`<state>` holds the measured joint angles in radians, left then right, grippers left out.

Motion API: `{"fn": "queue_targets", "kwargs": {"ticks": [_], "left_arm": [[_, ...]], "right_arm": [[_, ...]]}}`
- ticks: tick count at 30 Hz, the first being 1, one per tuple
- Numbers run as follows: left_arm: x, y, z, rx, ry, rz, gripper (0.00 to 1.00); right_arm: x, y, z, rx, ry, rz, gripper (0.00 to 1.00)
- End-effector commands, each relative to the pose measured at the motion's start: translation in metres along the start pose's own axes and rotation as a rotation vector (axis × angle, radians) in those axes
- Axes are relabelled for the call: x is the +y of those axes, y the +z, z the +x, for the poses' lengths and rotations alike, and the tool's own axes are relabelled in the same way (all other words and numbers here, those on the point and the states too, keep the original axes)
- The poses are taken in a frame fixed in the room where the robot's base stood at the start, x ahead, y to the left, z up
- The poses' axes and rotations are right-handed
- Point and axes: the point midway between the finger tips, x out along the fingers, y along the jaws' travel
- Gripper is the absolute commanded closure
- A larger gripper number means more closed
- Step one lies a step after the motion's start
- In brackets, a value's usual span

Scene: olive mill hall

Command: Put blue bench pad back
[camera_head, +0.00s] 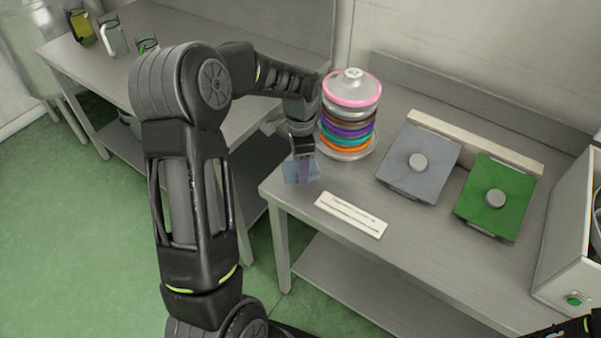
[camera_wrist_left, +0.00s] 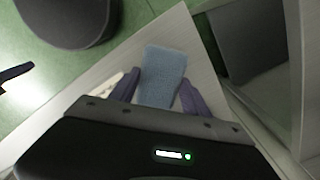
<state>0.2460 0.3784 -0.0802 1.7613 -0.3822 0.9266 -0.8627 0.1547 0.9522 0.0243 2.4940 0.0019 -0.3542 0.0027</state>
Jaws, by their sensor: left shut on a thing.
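The blue bench pad (camera_head: 296,174) is a small light-blue slab at the near left part of the steel bench (camera_head: 420,262). My left gripper (camera_head: 303,166) reaches down from above and is shut on it. In the left wrist view the blue pad (camera_wrist_left: 164,70) sits between the two purple-grey fingers of the gripper (camera_wrist_left: 158,92). I cannot tell whether the pad touches the bench or hangs just above it. Only a bit of my right arm shows at the lower right corner; its gripper is not visible.
A stack of coloured rings with a pink-rimmed lid (camera_head: 351,88) stands just behind the gripper. A white label strip (camera_head: 351,215) lies in front. A grey plate (camera_head: 405,180) and a green plate (camera_head: 485,215), both with knobs, lie right. A white box (camera_head: 568,235) stands far right.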

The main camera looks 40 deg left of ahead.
Motion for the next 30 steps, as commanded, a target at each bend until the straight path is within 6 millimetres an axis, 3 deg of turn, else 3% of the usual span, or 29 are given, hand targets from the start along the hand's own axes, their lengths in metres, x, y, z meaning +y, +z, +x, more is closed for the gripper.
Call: {"fn": "queue_targets", "kwargs": {"ticks": [5,14,26,27,30], "left_arm": [[0.0,0.0,0.001,0.0,0.0,0.0,0.82],[0.001,0.0,0.035,-0.001,0.002,0.001,0.82],[0.0,0.0,0.042,0.001,0.0,0.0,0.82],[0.0,0.0,0.04,0.001,-0.001,0.0,0.42],[0.0,0.0,0.04,0.001,0.0,0.0,0.34]], "right_arm": [[0.0,0.0,0.0,0.0,0.0,0.0,0.64],[-0.002,0.001,-0.005,-0.002,0.002,0.001,0.64],[0.0,0.001,-0.001,-0.001,0.001,0.001,0.64],[-0.001,0.001,-0.002,-0.001,0.001,0.001,0.64],[-0.001,0.001,-0.003,-0.001,0.001,0.001,0.64]]}}
